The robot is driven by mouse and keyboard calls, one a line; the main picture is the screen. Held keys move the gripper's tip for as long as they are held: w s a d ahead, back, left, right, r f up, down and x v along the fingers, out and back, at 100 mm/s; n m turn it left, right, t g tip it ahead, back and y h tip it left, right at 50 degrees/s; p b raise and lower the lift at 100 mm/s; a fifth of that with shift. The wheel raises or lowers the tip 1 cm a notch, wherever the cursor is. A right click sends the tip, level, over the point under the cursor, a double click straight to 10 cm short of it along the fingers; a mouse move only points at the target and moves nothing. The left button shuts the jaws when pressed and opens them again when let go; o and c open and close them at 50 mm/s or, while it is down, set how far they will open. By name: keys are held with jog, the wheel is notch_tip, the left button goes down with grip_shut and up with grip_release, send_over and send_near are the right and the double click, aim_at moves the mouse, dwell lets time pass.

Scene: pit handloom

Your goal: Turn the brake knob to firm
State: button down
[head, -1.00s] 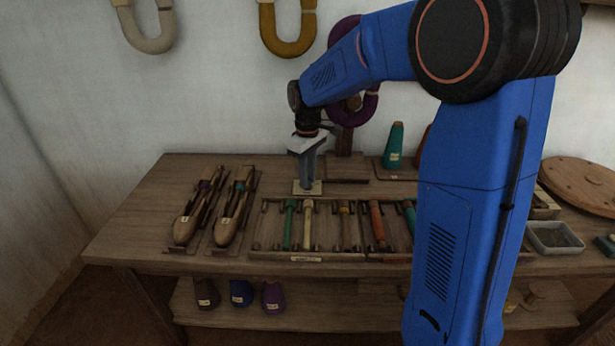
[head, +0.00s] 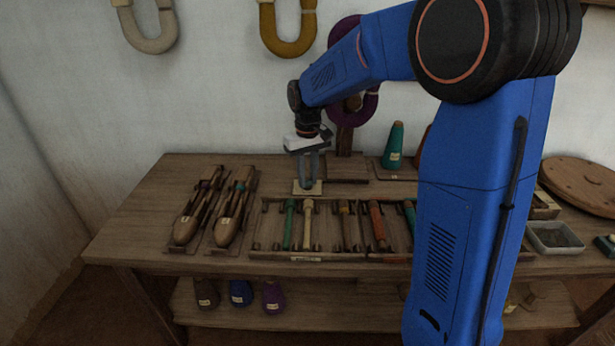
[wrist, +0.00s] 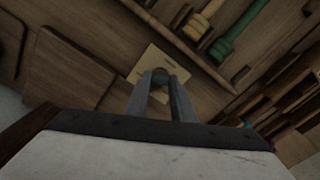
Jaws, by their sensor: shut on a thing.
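The brake knob (wrist: 160,73) is a small dark round thing on a pale square plate (wrist: 148,62), seen between my fingertips in the wrist view. The plate (head: 298,187) also shows in the head view, on the bench behind the bobbin rack. My gripper (head: 308,182) points straight down over the plate, with its two fingers shut on the knob. In the wrist view my gripper (wrist: 160,82) has a finger on each side of the knob. The fingers hide most of the knob, and its setting and any marks on the plate are too small to read.
A rack (head: 270,245) of several coloured bobbins lies just in front of the plate. Two wooden shuttles (head: 232,212) lie to its left. A teal cone (head: 394,146) and a wooden post (head: 345,140) stand behind to the right. The bench's left end is bare.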

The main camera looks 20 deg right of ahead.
aim_at(308, 180)
jog(key=c, duration=1.5)
grip_release()
notch_tip(308, 180, up, 17)
jog(key=shift+r, duration=0.2)
